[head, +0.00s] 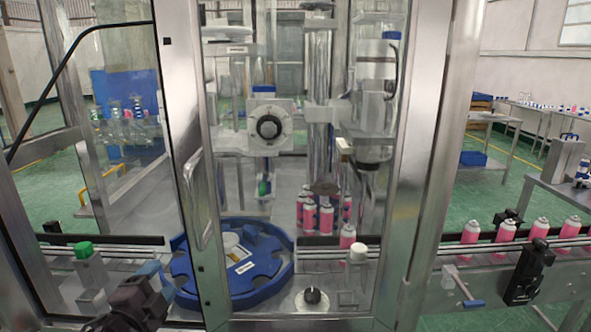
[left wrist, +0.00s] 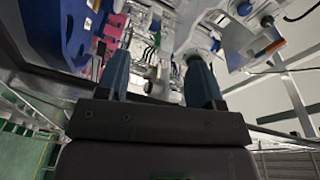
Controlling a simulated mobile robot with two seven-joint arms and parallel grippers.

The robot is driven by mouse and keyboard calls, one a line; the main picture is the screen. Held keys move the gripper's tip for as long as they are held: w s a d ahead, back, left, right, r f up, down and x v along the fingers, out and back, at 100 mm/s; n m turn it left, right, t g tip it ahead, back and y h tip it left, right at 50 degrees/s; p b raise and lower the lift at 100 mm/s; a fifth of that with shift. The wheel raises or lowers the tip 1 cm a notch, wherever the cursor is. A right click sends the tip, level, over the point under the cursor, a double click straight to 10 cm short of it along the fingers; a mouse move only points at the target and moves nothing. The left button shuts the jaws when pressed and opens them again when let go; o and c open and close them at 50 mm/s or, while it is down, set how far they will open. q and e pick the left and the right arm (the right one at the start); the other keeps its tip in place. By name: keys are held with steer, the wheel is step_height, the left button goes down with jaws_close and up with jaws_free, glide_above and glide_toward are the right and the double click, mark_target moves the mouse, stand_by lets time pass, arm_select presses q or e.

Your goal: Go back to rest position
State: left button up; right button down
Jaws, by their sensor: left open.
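My left gripper (head: 157,281) is at the lower left of the head view, in front of the crimping machine. Its two blue fingers are apart, with nothing seen between them. It also shows in the left wrist view (left wrist: 158,62), with both fingers spread and the machine behind them. The machine's door handle (head: 198,198) is above and to the right of the gripper, apart from it. The blue star wheel (head: 190,273) lies behind the glass just right of the gripper. My right gripper is not in view.
A conveyor on the right carries several pink cans (head: 505,232). More pink cans (head: 347,236) stand inside the machine. A metal door post (head: 183,150) stands beside the handle. Green floor shows beyond.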

arm_select(q)
steer(key=s+d+f+n+g+y, duration=0.1)
steer(key=s+f+n+g, duration=0.5)
steer(key=s+f+n, duration=0.8)
steer(key=s+f+y, duration=0.1)
steer(key=s+f, duration=0.7)
steer(key=f, duration=0.3)
steer(key=shift+s+d+f+n, duration=0.15)
steer(key=shift+d+f+n, duration=0.2)
steer(key=shift+f+n, duration=0.05)
steer(key=shift+s+f, duration=0.1)
steer(key=shift+s, duration=0.05)
steer(key=shift+c, duration=0.2)
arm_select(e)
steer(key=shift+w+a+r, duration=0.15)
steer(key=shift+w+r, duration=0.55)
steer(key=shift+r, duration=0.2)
arm_select(q)
steer(key=c, duration=0.3)
steer(key=shift+s+a, duration=0.1)
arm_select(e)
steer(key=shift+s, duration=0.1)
